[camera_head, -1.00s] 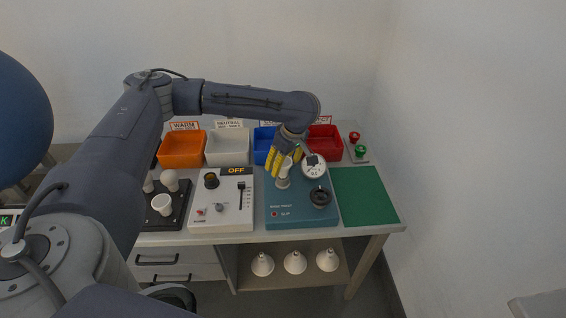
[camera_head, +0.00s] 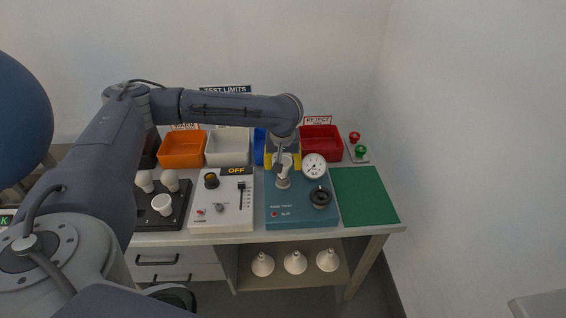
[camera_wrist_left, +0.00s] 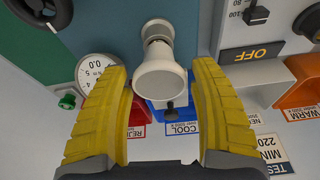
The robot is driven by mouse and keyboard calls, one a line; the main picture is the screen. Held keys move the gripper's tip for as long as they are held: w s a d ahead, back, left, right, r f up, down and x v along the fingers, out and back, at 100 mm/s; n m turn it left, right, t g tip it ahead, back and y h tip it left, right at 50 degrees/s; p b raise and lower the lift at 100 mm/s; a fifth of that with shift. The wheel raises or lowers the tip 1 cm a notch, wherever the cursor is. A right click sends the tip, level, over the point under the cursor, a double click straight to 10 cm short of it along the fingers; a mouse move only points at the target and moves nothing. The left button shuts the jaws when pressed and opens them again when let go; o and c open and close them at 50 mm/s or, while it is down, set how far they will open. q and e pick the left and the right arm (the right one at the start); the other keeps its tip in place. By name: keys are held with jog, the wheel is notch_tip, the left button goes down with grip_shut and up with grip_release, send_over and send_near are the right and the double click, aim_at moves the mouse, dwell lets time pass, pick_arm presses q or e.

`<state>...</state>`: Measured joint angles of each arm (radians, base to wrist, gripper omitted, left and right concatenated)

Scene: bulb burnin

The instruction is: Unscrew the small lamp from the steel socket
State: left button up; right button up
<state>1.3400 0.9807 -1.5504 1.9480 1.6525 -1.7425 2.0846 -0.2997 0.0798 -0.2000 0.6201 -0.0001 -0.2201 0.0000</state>
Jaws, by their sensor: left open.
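The small lamp (camera_wrist_left: 160,80) is white with a flared round end and stands in the steel socket (camera_wrist_left: 157,30) on the teal test unit (camera_head: 302,215). In the head view the lamp (camera_head: 284,167) is partly covered by my left gripper (camera_head: 283,160). In the left wrist view the open yellow fingers of my left gripper (camera_wrist_left: 160,72) lie one on each side of the lamp, with a visible gap on both sides. The lamp looks upright. My right gripper is not in view.
A round gauge (camera_head: 314,166) and a black knob (camera_head: 320,197) stand right of the lamp. Left are a white control box (camera_head: 236,215) reading OFF and a black rack (camera_head: 177,215) of bulbs. Bins line the back, including a red bin (camera_head: 322,143). The green mat (camera_head: 366,195) is bare.

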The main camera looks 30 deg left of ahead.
pick_arm(q)
jog(key=m+h, duration=0.1)
jog(key=m, duration=0.5)
jog(key=shift+m+t+h, duration=0.3)
jog(key=shift+m+h, duration=0.1)
jog(key=m+h, duration=0.1)
jog(key=m, duration=0.5)
jog(key=shift+m+h, duration=0.4)
jog(key=shift+g, duration=0.4)
jog(key=shift+c, duration=0.4)
jog(key=c, duration=0.9)
jog(key=n+y, duration=0.1)
jog(key=n, duration=0.4)
jog(key=shift+n+t, duration=0.3)
jog(key=shift+t, duration=0.1)
jog(key=n+y, duration=0.1)
jog(key=n, duration=0.1)
jog(key=n+y, duration=0.1)
jog(key=n, duration=0.2)
jog(key=shift+r+n, duration=0.1)
jog(key=shift+n, duration=0.2)
jog(key=n+g+y, duration=0.1)
jog(key=n, duration=0.5)
jog(key=shift+w, duration=0.1)
jog(key=n, duration=0.2)
jog(key=n+g+y, duration=0.1)
jog(key=n, duration=0.2)
jog(key=shift+n+g, duration=0.3)
